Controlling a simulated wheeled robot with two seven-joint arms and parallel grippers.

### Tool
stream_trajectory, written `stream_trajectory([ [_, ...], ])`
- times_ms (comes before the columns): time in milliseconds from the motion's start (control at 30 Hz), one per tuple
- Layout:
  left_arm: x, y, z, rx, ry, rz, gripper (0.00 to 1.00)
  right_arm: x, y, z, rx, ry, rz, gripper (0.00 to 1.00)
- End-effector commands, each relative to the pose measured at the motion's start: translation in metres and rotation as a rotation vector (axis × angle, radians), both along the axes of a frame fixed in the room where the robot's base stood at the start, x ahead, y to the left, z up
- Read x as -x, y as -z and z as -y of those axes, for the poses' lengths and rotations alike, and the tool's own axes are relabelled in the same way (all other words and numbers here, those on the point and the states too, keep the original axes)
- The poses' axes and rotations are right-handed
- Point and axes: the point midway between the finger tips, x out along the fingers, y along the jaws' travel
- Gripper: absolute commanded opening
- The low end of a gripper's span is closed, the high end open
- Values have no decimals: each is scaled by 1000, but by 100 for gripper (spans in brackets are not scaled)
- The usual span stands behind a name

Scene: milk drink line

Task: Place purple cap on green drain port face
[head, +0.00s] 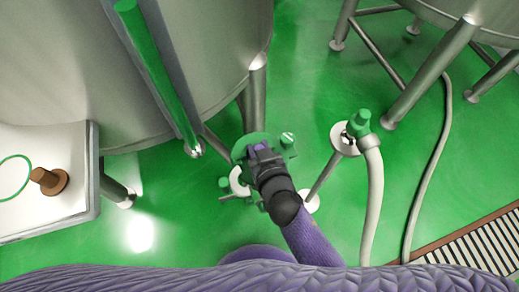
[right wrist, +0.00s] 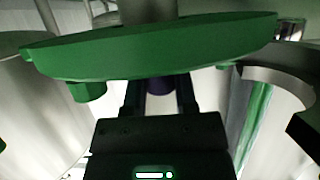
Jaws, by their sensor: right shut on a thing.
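My right gripper (head: 259,152) is shut on the purple cap (head: 262,147), at the green drain port face (head: 239,150), a round green disc below the tank. In the right wrist view the green disc (right wrist: 150,50) spans the top of the picture. The purple cap (right wrist: 160,84) shows between the dark fingers (right wrist: 160,95), just below the disc's edge. Most of the cap is hidden, and I cannot tell whether it touches the port face. My left gripper is not in view.
A tank leg (head: 257,92) stands just behind the port. A green valve (head: 360,121) with a pale hose (head: 374,190) stands to the right. At left a white tray (head: 50,225) holds a brown fitting (head: 50,181) and a green ring (head: 28,166). A floor grate (head: 470,245) lies lower right.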

Motion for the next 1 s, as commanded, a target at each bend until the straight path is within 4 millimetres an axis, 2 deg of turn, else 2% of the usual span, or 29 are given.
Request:
stream_trajectory([
  [33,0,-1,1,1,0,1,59,1,0,1,1,1,-3,0],
  [67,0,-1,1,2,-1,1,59,1,0,1,2,1,-4,42],
  [100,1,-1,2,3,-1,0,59,1,-1,1,2,1,-2,50],
  [367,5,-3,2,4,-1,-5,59,1,-1,1,2,2,-3,50],
  [467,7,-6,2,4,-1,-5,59,7,-4,3,1,2,-4,50],
  [567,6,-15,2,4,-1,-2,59,21,-13,7,1,2,-3,50],
  [833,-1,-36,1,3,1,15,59,80,-39,27,1,3,-4,50],
  [1000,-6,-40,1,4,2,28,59,102,-47,34,2,3,-2,50],
])
